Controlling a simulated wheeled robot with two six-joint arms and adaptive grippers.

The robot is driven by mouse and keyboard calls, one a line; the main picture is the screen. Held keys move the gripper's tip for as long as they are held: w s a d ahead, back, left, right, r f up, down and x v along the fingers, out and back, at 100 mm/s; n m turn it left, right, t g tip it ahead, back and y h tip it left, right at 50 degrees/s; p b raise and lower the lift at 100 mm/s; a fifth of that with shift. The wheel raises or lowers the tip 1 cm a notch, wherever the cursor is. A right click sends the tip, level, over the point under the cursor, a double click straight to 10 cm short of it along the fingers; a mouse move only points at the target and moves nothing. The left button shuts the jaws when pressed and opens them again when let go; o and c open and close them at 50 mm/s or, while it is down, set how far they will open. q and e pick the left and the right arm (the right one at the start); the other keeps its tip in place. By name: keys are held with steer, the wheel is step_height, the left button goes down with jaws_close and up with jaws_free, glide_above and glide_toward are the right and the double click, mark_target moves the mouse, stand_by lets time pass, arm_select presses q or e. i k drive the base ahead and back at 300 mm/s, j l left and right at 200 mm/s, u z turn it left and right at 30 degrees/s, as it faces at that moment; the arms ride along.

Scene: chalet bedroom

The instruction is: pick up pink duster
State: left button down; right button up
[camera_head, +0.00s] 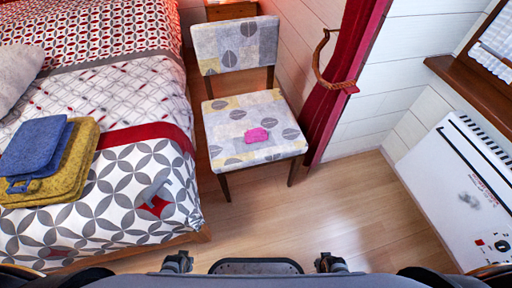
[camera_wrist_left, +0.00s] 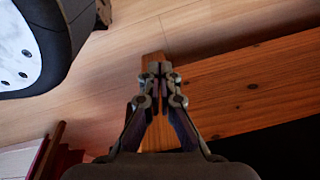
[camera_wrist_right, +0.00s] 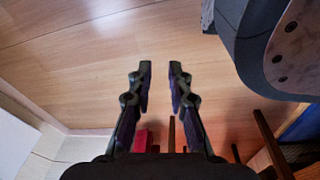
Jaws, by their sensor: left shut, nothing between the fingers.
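The pink duster (camera_head: 257,135) lies on the patterned seat of a chair (camera_head: 232,118) in the head view. It is small and bright pink, and nothing covers it. Neither wrist view shows it. My left gripper (camera_wrist_left: 160,76) is shut and empty in the left wrist view, in front of the floor and a wooden plank. My right gripper (camera_wrist_right: 160,70) is open and empty in the right wrist view, with bare floor behind the gap between its fingers. Both grippers are apart from the duster.
A bed (camera_head: 140,175) with folded blue (camera_head: 38,143) and yellow (camera_head: 72,170) cloths stands left of the chair. A red curtain (camera_head: 335,85) hangs right of it. A white heater (camera_head: 455,190) stands at the right wall. The wooden floor (camera_head: 290,220) before the chair is clear.

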mark_target(257, 134)
steer(key=i+l, duration=0.15)
steer(key=l, duration=0.15)
steer(key=i+l, duration=0.1)
steer(key=l, duration=0.25)
steer(key=i+l, duration=0.15)
steer(key=l, duration=0.15)
steer(key=i+l, duration=0.15)
steer(key=l, duration=0.15)
steer(key=u, duration=0.4)
steer(key=l+u, duration=0.15)
steer(key=u, duration=0.25)
steer(key=l+u, duration=0.1)
steer(key=u, duration=0.35)
steer(key=l+u, duration=0.15)
steer(key=u, duration=0.25)
steer(key=i+l, duration=0.15)
steer(key=i, duration=0.05)
